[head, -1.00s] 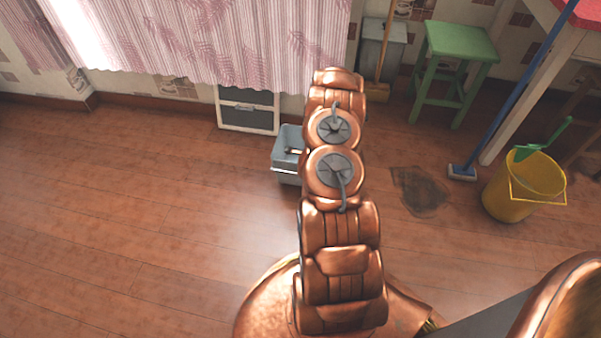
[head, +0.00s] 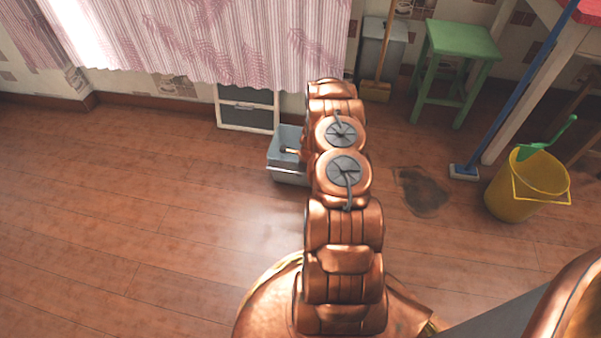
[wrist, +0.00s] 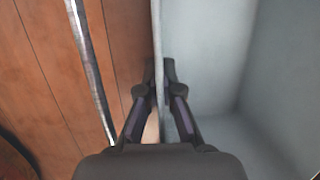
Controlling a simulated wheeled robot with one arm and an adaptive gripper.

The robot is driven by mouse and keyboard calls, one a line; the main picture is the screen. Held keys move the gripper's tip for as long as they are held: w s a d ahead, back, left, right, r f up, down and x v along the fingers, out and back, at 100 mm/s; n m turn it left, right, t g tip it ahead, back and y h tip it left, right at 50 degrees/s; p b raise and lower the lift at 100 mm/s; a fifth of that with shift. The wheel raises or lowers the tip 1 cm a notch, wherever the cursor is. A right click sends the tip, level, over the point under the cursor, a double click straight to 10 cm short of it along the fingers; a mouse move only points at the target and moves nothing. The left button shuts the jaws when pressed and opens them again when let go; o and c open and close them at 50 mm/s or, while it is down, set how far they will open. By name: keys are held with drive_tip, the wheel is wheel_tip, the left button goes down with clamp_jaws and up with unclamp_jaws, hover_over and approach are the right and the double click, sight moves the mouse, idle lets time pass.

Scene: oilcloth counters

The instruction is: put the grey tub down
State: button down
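The grey tub (head: 288,176) is a pale blue-grey open box in the middle of the head view, partly hidden behind my arm. In the wrist view, its wall (wrist: 157,25) runs between the two fingers of my gripper (wrist: 160,72). The fingers are closed on this wall, one inside and one outside. The part of the tub's inside seen there looks empty. The tub looks level; whether its base touches the floor cannot be told. My gripper is hidden by my arm in the head view.
A grey-fronted white cabinet (head: 247,116) stands behind the tub under a curtain. A dark stain (head: 422,191) lies on the floor to the right. A yellow bucket (head: 515,195), a blue-handled mop (head: 505,110) and a green stool (head: 447,75) stand further right. The floor to the left is clear.

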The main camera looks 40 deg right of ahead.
drive_tip(key=c, duration=1.3)
unclamp_jaws()
